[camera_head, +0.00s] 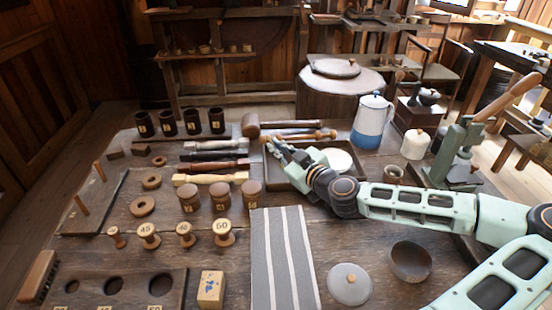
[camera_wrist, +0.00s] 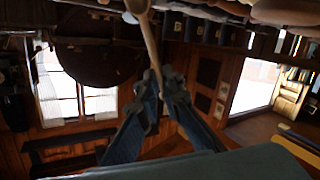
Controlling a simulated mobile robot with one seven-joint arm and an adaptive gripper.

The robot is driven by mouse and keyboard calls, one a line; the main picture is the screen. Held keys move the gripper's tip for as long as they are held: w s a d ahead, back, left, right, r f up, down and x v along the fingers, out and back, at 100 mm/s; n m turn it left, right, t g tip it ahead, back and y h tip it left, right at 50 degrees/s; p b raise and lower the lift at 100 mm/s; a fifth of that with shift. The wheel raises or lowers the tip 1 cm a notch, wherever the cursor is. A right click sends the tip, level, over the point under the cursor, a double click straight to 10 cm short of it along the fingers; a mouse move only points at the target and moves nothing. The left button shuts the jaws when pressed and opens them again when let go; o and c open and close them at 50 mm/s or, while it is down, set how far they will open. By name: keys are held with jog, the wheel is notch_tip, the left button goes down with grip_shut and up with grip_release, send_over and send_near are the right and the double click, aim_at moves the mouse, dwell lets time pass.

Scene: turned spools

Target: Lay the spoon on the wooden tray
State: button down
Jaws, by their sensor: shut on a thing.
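My gripper (camera_head: 271,144) reaches over the left rear part of the dark, rimmed wooden tray (camera_head: 286,181). In the wrist view my gripper (camera_wrist: 158,92) is shut on the thin end of a pale wooden spoon (camera_wrist: 150,45). The spoon's wider end runs to the top edge of that view and is cut off. In the head view I cannot clearly tell the spoon from the turned wooden pieces behind the tray. A white round dish (camera_head: 338,160) sits in the tray's right part. My arm hides some of the tray.
A blue and white pot (camera_head: 372,122) and a white lidded jar (camera_head: 415,144) stand right of the tray. A striped grey cloth (camera_head: 283,262) is in front.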

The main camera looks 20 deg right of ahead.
jog(key=shift+w+f+b, duration=0.15)
jog(key=shift+f+b, duration=0.2)
jog(key=shift+f, duration=1.4)
jog(key=shift+f, duration=0.15)
jog(key=c, duration=2.1)
grip_release()
jog(key=shift+r+p+v, duration=0.1)
jog(key=shift+p+v, duration=0.4)
jog(key=shift+v, duration=2.5)
jog(key=shift+r+p+v, duration=0.15)
jog(key=shift+p+v, duration=0.3)
jog(key=shift+v, duration=2.55)
jog(key=shift+a, duration=0.1)
